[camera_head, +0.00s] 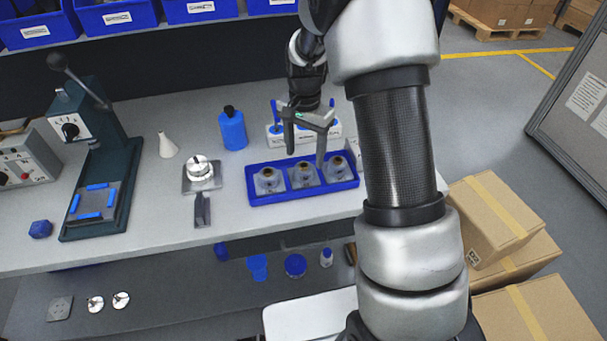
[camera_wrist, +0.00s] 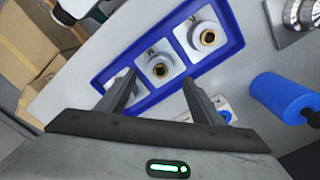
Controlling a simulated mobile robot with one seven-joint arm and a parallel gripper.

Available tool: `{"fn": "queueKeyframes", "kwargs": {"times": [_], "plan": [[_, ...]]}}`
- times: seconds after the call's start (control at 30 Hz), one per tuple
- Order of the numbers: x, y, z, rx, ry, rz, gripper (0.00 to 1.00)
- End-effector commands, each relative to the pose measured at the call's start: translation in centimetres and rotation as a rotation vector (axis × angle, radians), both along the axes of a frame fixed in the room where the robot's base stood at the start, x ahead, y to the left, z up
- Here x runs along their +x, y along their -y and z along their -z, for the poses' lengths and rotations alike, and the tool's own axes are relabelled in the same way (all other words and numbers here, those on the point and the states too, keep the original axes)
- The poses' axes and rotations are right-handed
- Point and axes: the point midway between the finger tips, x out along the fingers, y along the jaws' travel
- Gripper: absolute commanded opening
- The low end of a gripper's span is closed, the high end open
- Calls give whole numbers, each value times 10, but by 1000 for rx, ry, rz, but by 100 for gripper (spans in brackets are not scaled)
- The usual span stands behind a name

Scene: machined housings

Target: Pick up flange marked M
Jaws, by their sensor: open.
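Three grey square flanges with brass-coloured centres stand in a row in a blue tray (camera_head: 262,199), which also shows in the wrist view (camera_wrist: 228,64). The middle flange (camera_head: 304,176) carries a dark mark that looks like M in the wrist view (camera_wrist: 162,82). The left flange (camera_head: 267,182) is at upper right in the wrist view (camera_wrist: 190,46); its small mark is not clearly readable. The right flange (camera_head: 336,170) is partly hidden by a finger in the wrist view. My gripper (camera_head: 305,157) is open and empty above the tray, its fingers (camera_wrist: 160,88) either side of the middle flange in view.
A white rack (camera_head: 275,138) with blue items stands behind the tray. A blue bottle (camera_head: 232,130) and a metal part on a plate (camera_head: 200,170) are to the left, with a press (camera_head: 95,160) further left. Cardboard boxes (camera_head: 500,220) stand right of the bench.

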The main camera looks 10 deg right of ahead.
Motion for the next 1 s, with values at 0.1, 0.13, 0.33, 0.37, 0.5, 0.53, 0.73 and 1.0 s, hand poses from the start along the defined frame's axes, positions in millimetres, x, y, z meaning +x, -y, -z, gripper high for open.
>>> {"fn": "queueKeyframes", "kwargs": {"times": [0.1, 0.13, 0.33, 0.37, 0.5, 0.53, 0.73, 1.0], "plan": [[-1, -1, 9, 0, -3, 0, 60], [-2, -2, 13, 0, -3, -1, 60], [-5, -4, 43, 0, -3, -1, 60], [-5, -4, 46, 0, -3, 0, 60], [-4, -4, 53, 0, 0, -1, 60], [-4, -4, 54, 0, 0, -1, 60], [-4, -4, 53, 0, 0, -1, 55], [-4, -4, 53, 0, 0, 0, 10]]}}
